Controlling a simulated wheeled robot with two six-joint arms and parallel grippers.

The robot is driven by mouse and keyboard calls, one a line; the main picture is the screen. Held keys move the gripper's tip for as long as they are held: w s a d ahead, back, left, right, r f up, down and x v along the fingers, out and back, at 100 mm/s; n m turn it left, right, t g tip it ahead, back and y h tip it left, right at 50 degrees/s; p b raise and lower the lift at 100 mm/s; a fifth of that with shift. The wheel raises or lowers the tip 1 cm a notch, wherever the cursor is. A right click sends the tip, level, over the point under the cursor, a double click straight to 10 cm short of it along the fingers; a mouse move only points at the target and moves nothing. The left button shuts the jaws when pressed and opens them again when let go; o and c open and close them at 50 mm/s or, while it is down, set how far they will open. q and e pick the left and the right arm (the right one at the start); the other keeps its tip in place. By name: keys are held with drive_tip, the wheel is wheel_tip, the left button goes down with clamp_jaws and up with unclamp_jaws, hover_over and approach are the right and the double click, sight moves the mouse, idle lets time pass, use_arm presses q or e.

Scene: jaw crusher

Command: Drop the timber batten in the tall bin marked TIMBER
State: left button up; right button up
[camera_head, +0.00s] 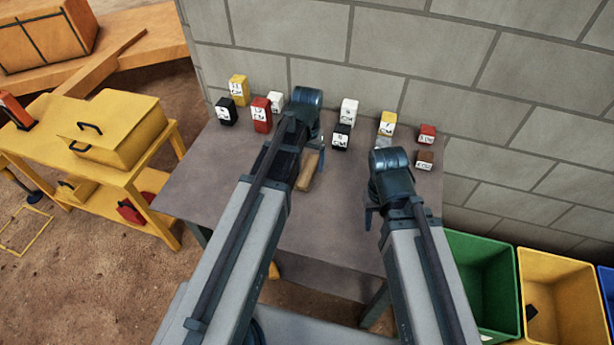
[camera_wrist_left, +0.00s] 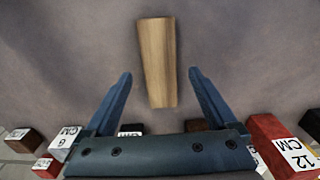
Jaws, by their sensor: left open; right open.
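The timber batten (camera_head: 308,170), a short light-brown wooden piece, lies on the grey table (camera_head: 330,235). In the left wrist view the batten (camera_wrist_left: 158,62) lies lengthwise, its near end between the open fingers of my left gripper (camera_wrist_left: 160,85), with a gap on both sides. In the head view my left gripper (camera_head: 290,165) is over the table beside the batten, partly hidden by its own arm. My right gripper (camera_head: 372,210) is open and empty over the table's right part. No bin marked TIMBER can be read in either view.
Several numbered blocks, such as a red one (camera_head: 261,115) and a yellow one (camera_head: 238,90), stand along the table's back by the block wall (camera_head: 400,50). Green (camera_head: 485,275) and yellow (camera_head: 560,300) bins stand at right. A yellow bench (camera_head: 110,180) stands at left.

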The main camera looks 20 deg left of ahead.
use_arm(q)
wheel_tip(320, 180, down, 2)
drive_tip(key=shift+f+b, duration=0.2)
drive_tip(key=shift+b, duration=0.5)
use_arm(e)
wheel_tip(320, 180, down, 2)
drive_tip(key=shift+f, duration=0.2)
drive_tip(key=shift+r, duration=0.1)
use_arm(q)
clamp_jaws()
drive_tip(key=shift+r, duration=0.15)
use_arm(e)
drive_tip(key=shift+r, duration=0.1)
